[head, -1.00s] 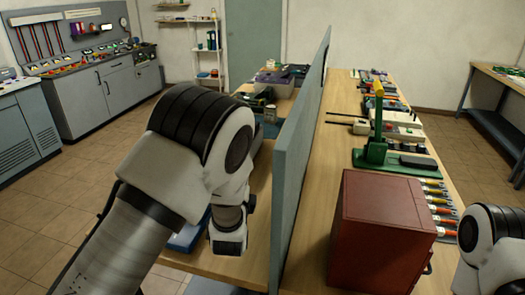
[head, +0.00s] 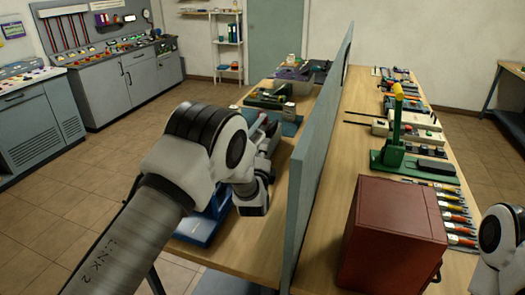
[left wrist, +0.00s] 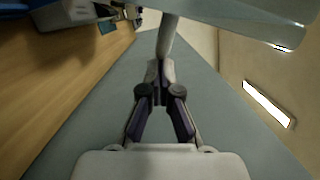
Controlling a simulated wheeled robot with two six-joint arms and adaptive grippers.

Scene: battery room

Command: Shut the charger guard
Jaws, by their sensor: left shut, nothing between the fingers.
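My left gripper (left wrist: 158,72) is shut and empty in the left wrist view. Its fingertips are at the lower end of a pale rod (left wrist: 168,38), and I cannot tell whether they touch it. The rod runs up to a pale grey-green plate (left wrist: 250,18) across the top right, which may be the charger guard. In the head view the left gripper (head: 272,130) is partly hidden behind my left wrist, close to the divider. A blue device (head: 203,228), perhaps the charger, stands on the bench below, largely covered by my arm. My right gripper is out of view.
An upright grey divider (head: 318,165) splits the bench lengthwise, right of my left arm. Beyond it are a red-brown box (head: 392,235), a green stand with a yellow handle (head: 397,125) and several tools. A strip of bare bench (head: 245,240) lies left of the divider.

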